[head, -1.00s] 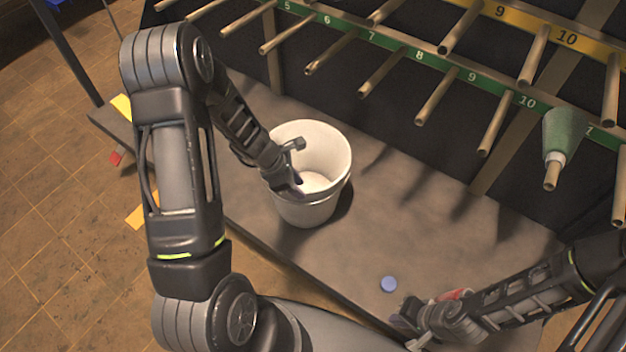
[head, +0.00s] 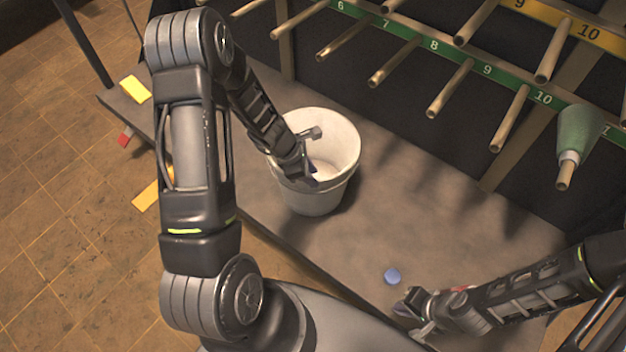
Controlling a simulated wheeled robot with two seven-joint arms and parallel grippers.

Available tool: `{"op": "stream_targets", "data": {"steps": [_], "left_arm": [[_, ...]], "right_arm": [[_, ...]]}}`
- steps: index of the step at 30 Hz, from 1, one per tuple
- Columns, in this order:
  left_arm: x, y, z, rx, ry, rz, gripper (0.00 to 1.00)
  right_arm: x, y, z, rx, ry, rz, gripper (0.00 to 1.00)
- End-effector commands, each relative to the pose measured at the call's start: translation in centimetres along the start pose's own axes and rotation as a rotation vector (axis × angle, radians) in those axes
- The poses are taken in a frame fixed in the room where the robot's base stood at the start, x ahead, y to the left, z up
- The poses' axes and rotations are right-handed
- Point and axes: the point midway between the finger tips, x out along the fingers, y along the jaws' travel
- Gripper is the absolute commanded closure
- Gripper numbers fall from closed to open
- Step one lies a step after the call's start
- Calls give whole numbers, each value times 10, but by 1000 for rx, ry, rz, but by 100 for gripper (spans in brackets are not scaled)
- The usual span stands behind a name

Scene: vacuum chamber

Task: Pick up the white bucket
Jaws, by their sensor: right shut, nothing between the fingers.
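The white bucket (head: 318,199) stands upright on the dark bench, with its open top facing up. My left gripper (head: 315,155) reaches in from the left over the bucket's left rim. Its fingers are spread apart, with the bucket's inside showing between them; whether either finger touches the wall I cannot tell. The gripper hides part of the left rim. My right gripper (head: 408,312) is shut and empty, low over the bench's front edge, to the right of and well apart from the bucket.
A blue cap (head: 392,276) lies on the bench near my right gripper. A partly hidden red thing (head: 459,289) lies behind that gripper. A rack with pegs (head: 434,45) stands behind the bucket; a green bottle (head: 578,135) hangs on one peg. Bench right of the bucket is clear.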

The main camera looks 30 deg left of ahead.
Motion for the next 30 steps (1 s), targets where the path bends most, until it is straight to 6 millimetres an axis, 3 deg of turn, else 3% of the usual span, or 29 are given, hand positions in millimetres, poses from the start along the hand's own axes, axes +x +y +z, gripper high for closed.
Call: {"op": "stream_targets", "data": {"steps": [5,16,30], "left_arm": [[4,-1,0,0,0,-1,71],[50,-3,-2,0,0,-1,71],[52,-3,-1,0,0,0,71]], "right_arm": [[1,0,0,0,0,0,100],[10,4,0,-1,0,0,100],[9,4,0,0,0,0,100]]}}
